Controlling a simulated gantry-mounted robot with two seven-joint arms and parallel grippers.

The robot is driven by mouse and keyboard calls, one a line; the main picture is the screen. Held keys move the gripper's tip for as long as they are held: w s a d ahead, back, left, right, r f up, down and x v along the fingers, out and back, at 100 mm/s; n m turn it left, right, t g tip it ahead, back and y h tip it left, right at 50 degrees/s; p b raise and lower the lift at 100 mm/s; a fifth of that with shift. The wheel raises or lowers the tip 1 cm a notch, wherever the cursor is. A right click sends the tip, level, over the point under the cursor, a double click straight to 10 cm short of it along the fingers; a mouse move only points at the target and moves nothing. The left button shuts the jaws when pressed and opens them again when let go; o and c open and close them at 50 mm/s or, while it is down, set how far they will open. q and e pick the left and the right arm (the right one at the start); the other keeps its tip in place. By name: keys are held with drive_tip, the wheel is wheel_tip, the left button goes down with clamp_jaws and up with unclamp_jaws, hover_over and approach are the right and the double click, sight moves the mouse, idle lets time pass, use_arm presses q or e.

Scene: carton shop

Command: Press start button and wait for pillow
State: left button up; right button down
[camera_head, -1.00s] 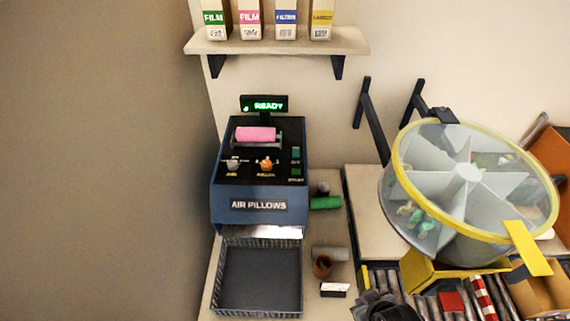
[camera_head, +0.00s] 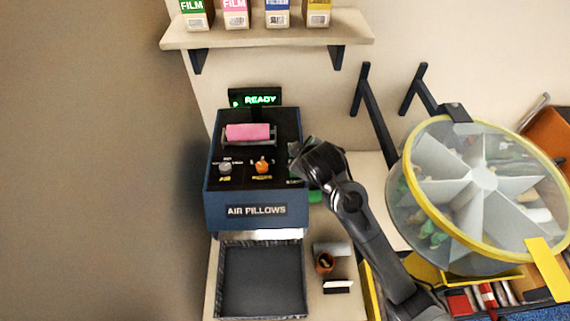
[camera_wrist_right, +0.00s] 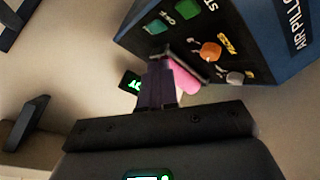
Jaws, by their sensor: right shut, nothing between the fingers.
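The blue air pillow machine (camera_head: 222,208) stands at the back left with its display (camera_head: 255,97) reading READY in green. A pink film roll (camera_head: 248,132) lies on its top, above a grey knob and an orange knob (camera_head: 262,165). My right gripper (camera_head: 298,163) is shut and empty over the right edge of the panel and hides the buttons there. In the right wrist view a teal OFF button (camera_wrist_right: 157,26) and a green button (camera_wrist_right: 188,7) beside lettering starting "ST" show near my right gripper (camera_wrist_right: 160,72). Contact cannot be told. My left gripper is not in view.
An empty dark tray (camera_head: 262,278) sits below the machine's outlet. A clear wheel with a yellow rim (camera_head: 430,215) stands at the right. A shelf (camera_head: 265,38) with film boxes hangs above.

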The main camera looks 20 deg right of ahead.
drive_tip(key=shift+w+a+r, duration=0.15)
drive_tip(key=shift+w+r, duration=0.25)
drive_tip(key=shift+w, duration=0.1)
drive_tip(key=shift+w+a+r, duration=0.15)
drive_tip(key=shift+w+r, duration=0.2)
drive_tip(key=shift+w, duration=0.15)
drive_tip(key=shift+f+b, duration=0.5)
drive_tip(key=shift+f, duration=3.9)
drive_tip(key=shift+f, duration=0.15)
drive_tip(key=shift+f, duration=0.3)
